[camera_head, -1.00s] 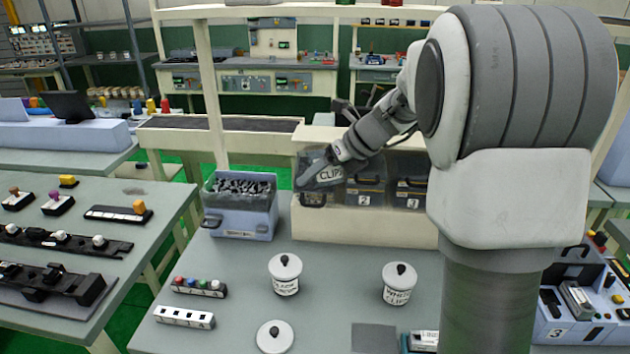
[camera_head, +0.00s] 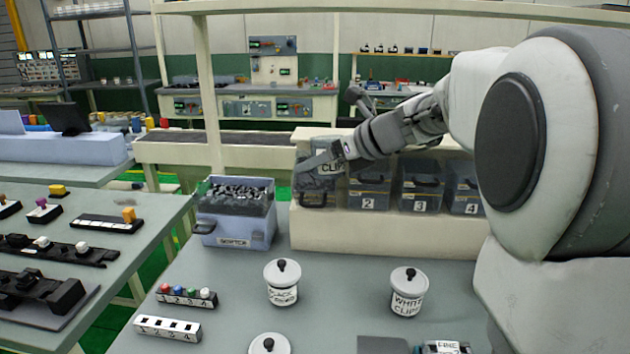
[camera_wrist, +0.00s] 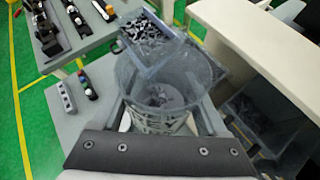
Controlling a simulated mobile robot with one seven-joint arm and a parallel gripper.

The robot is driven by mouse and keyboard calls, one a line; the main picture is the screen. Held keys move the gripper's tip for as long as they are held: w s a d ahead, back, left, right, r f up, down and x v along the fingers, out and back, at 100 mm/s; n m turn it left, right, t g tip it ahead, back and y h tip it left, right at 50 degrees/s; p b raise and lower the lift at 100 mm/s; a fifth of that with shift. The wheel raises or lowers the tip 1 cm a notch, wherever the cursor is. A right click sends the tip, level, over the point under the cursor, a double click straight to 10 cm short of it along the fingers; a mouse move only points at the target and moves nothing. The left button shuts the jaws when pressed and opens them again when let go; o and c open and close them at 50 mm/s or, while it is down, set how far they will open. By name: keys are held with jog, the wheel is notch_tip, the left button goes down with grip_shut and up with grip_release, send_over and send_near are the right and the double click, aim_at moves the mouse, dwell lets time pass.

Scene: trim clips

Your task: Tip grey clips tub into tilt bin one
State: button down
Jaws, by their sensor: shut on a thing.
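My gripper (camera_head: 338,153) is shut on the grey clips tub (camera_head: 314,178), a see-through tub with a white "CLIPS" label. It holds the tub in front of the left end of the tilt bin row. In the wrist view the tub (camera_wrist: 150,75) is between the fingers, and grey clips (camera_wrist: 163,95) lie at its bottom. Tilt bin one (camera_head: 312,200) is the leftmost dark bin, largely hidden behind the tub. I cannot tell whether the tub touches it.
A blue box (camera_head: 236,233) full of dark pieces stands left of the bins. Tilt bins two (camera_head: 370,200), three (camera_head: 420,201) and four (camera_head: 467,208) continue right. Lidded white pots (camera_head: 283,297) (camera_head: 408,305) and a strip of coloured knobs (camera_head: 187,297) stand in front.

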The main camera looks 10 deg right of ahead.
jog(key=shift+r+t+y+b, duration=0.1)
jog(key=shift+t+y+b, duration=0.4)
jog(key=shift+b, duration=1.55)
jog(key=shift+r+t+b, duration=0.1)
jog(key=shift+t+b, duration=0.2)
jog(key=shift+b, duration=0.15)
jog(key=shift+r+n+t+b, duration=0.3)
jog(key=shift+r+b, duration=0.1)
jog(key=shift+b, duration=0.05)
